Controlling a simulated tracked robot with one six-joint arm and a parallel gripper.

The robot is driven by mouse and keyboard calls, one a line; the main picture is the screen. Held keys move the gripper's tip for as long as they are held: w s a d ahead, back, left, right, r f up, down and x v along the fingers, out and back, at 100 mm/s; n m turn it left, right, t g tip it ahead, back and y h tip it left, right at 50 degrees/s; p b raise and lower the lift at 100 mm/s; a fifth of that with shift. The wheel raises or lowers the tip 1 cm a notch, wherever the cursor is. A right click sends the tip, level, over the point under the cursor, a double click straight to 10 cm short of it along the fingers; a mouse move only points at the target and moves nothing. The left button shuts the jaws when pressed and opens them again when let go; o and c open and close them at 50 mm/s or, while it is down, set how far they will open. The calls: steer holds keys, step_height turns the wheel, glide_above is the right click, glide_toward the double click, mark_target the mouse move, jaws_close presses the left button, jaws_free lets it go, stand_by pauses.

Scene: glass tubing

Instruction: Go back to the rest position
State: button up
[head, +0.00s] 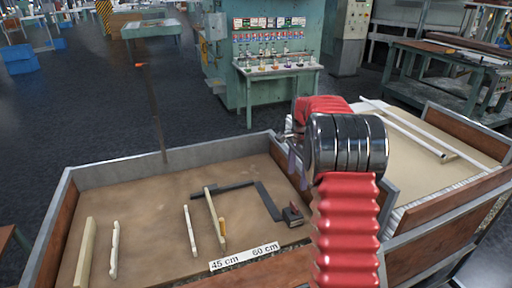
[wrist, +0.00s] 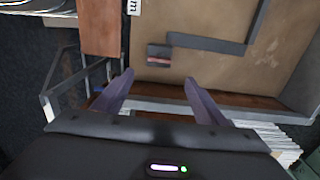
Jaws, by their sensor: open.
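My gripper (wrist: 159,78) is open in the wrist view, its two fingers apart with nothing between them. In the head view, my red and black arm covers most of it above the right side of the left tray (head: 100,172). A white label (head: 244,257) reads 45 cm and 60 cm.
A black square-angled bar (head: 268,200) lies in the tray near a small dark block with red (head: 292,215). The bar and block (wrist: 158,56) also show in the wrist view. A second tray (head: 440,122) at right holds long pale tubes (head: 410,128). A green bench (head: 275,68) stands behind.

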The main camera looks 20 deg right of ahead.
steer(key=s+a+r+n+t, duration=0.2)
steer(key=s+a+r+n, duration=0.2)
steer(key=s+a, duration=0.5)
steer(key=s+a+r+n+t, duration=0.1)
steer(key=s+a+r+n, duration=0.3)
steer(key=s+a+n, duration=0.4)
steer(key=s+a+r+n+t, duration=0.2)
steer(key=s+a+r+n, duration=0.2)
steer(key=s+a, duration=0.8)
steer(key=shift+s+n+t, duration=0.3)
steer(key=shift+s+n, duration=0.2)
steer(key=shift+n, duration=0.9)
steer(key=shift+a, duration=0.1)
